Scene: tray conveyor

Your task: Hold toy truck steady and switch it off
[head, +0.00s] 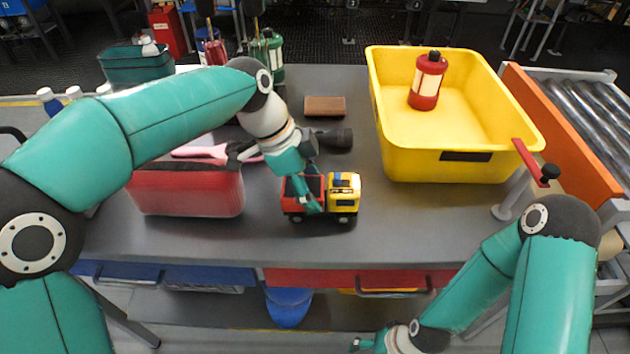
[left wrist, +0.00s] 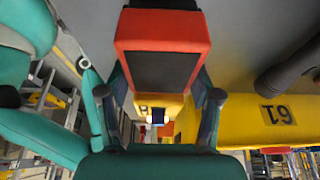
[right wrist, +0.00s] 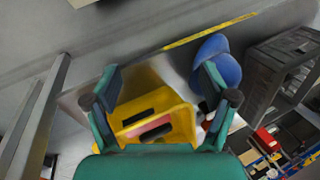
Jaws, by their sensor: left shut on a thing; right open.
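The toy truck (head: 344,191) stands on the grey table, with a red rear bed and a yellow cab facing right. My left gripper (head: 306,194) reaches down over the rear part and is shut on the truck. In the left wrist view the fingers (left wrist: 160,88) lie on either side of the red-framed dark bed (left wrist: 163,72). A small blue part shows on top of the yellow cab (head: 338,176); I cannot tell whether it is the switch. My right gripper (head: 364,344) is open and empty, low in front of the table; its spread fingers show in the right wrist view (right wrist: 160,84).
A yellow bin (head: 455,165) holding a red lantern-like canister (head: 428,82) stands behind right of the truck. A red container (head: 188,192) is to the left. A black flashlight-like object (head: 335,138) and brown block (head: 325,106) lie behind. Table right of the truck is clear.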

